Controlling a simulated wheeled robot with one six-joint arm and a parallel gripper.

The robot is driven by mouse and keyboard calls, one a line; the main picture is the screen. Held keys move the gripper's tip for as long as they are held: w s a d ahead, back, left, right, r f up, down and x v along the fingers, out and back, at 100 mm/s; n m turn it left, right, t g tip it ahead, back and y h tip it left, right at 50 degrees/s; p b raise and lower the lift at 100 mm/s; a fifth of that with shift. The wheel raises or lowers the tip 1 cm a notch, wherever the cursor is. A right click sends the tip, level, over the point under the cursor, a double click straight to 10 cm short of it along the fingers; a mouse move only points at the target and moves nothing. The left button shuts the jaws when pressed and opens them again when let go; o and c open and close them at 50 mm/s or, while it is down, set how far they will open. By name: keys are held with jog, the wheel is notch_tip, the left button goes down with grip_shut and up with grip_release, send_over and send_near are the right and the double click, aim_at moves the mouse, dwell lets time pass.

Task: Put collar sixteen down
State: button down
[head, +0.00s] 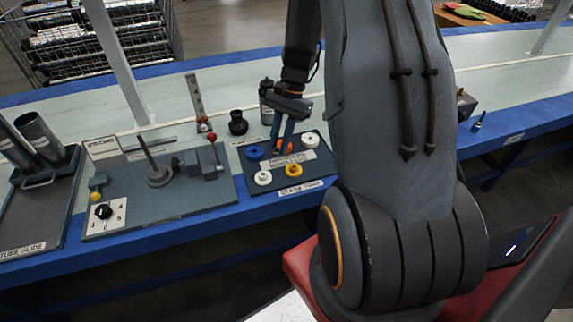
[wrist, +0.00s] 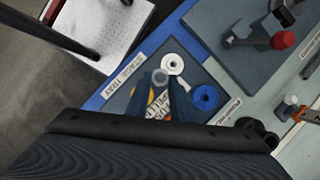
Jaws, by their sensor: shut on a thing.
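My gripper (head: 281,151) points down over the dark stage tray (head: 325,163). I cannot tell whether the collar touches the tray. On the tray, a blue collar (head: 254,153) and a white collar (head: 263,178) lie to the left, a yellow one (head: 294,170) at the front and another white one (head: 310,139) at the back right. An orange part (head: 286,146) shows beside the fingers, partly hidden.
Left of the tray is a board (head: 128,207) with an upright rod (head: 148,155), a red-knobbed clamp (head: 213,138) and a dial plate (head: 104,216). A black fitting (head: 238,122) stands behind the tray. The tube slide (head: 46,200) is at far left.

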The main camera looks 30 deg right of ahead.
jog(key=s+d+m+t+h+b, duration=0.1)
jog(key=s+d+m+t+b, duration=0.15)
jog(key=d+m, duration=0.45)
jog(key=s+d+m+t+b, duration=0.2)
jog(key=d+m+t+b, duration=0.1)
jog(key=d+m, duration=0.45)
jog(key=b, duration=0.2)
send_near(322, 164)
jog(key=shift+x, duration=2.85)
jog(key=shift+w, duration=0.1)
jog(key=shift+f, duration=0.15)
jog(key=c, duration=1.5)
grip_release()
jog(key=shift+c, duration=0.2)
